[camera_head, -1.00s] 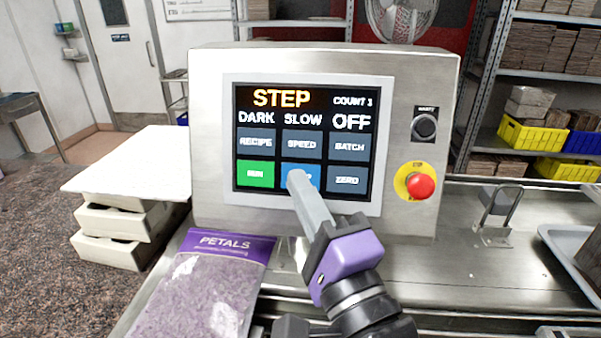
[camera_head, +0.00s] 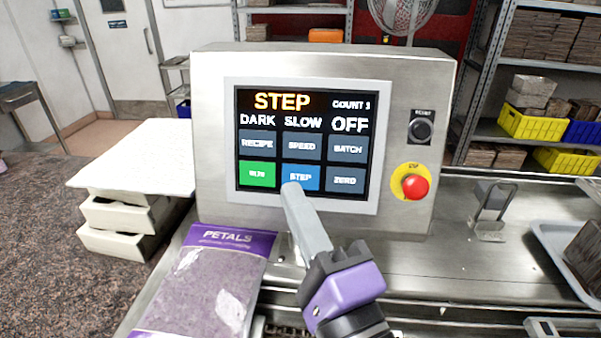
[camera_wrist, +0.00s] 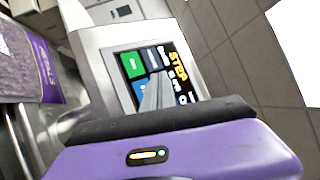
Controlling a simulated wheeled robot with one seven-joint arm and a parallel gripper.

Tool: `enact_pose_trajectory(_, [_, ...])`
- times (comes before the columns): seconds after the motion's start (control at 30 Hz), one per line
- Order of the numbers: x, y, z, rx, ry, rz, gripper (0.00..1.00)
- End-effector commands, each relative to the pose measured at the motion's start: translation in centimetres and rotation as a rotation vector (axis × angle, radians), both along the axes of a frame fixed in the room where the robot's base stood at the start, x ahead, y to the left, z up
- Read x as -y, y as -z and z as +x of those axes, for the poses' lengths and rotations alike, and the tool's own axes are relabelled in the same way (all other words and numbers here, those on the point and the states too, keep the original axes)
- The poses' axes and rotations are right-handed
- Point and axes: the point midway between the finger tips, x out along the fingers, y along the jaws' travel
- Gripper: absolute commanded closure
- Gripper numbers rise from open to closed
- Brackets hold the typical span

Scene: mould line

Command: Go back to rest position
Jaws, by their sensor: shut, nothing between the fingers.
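My gripper (camera_head: 292,188) is shut and empty. Its fingertips are in front of the lower part of the control panel's touchscreen (camera_head: 301,115), just under the blue STEP button (camera_head: 300,178). The screen reads STEP, COUNT 3, DARK, SLOW and OFF, with a green button (camera_head: 257,174) at the lower left. In the wrist view my closed fingers (camera_wrist: 156,95) point at the tilted screen (camera_wrist: 131,65).
A red stop button (camera_head: 415,187) sits right of the screen, below a black knob (camera_head: 420,130). A purple PETALS bag (camera_head: 200,285) lies at the lower left. White boxes (camera_head: 115,214) are stacked at left. A grey tray (camera_head: 548,239) is at right.

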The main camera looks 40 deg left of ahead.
Motion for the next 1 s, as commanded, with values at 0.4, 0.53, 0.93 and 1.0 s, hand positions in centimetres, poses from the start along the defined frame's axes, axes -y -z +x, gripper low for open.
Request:
enact_pose_trajectory(0.4, [0.0, 0.0, 0.0, 0.0, 0.0, 0.0, 1.0])
enact_pose_trajectory(0.53, [0.0, 0.0, 0.0, 0.0, 0.0, 0.0, 1.0])
enact_pose_trajectory(0.93, [1.6, -2.3, 0.9, 0.242, 0.147, -0.041, 1.0])
enact_pose_trajectory(1.0, [2.9, -2.2, 1.2, 0.332, 0.229, -0.072, 1.0])
